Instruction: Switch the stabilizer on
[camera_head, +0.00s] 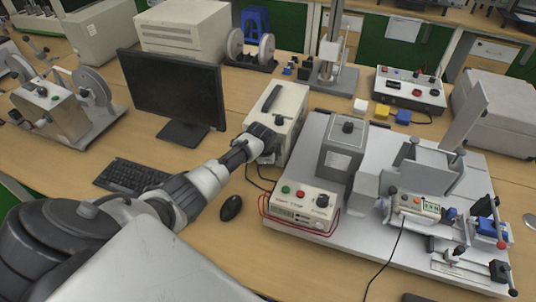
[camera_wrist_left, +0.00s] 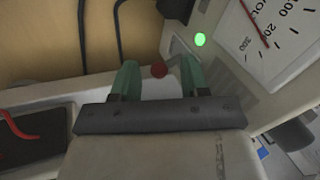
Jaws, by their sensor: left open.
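The stabilizer appears to be the cream box (camera_head: 289,102) with a black handle on top, right of the monitor in the head view. My left gripper (camera_head: 263,145) is at its near end and covers part of its front. In the left wrist view, the front panel (camera_wrist_left: 235,75) carries a dial gauge (camera_wrist_left: 272,32) with a red needle and a bright green lamp (camera_wrist_left: 200,39). Contact cannot be told. My right gripper is not in view.
A monitor (camera_head: 172,90), keyboard (camera_head: 130,176) and mouse (camera_head: 231,207) are to the left. A control box with buttons (camera_head: 302,204) stands close on the right, on a grey platform (camera_head: 330,236) with test fixtures. Dark cables (camera_wrist_left: 118,30) hang near the panel.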

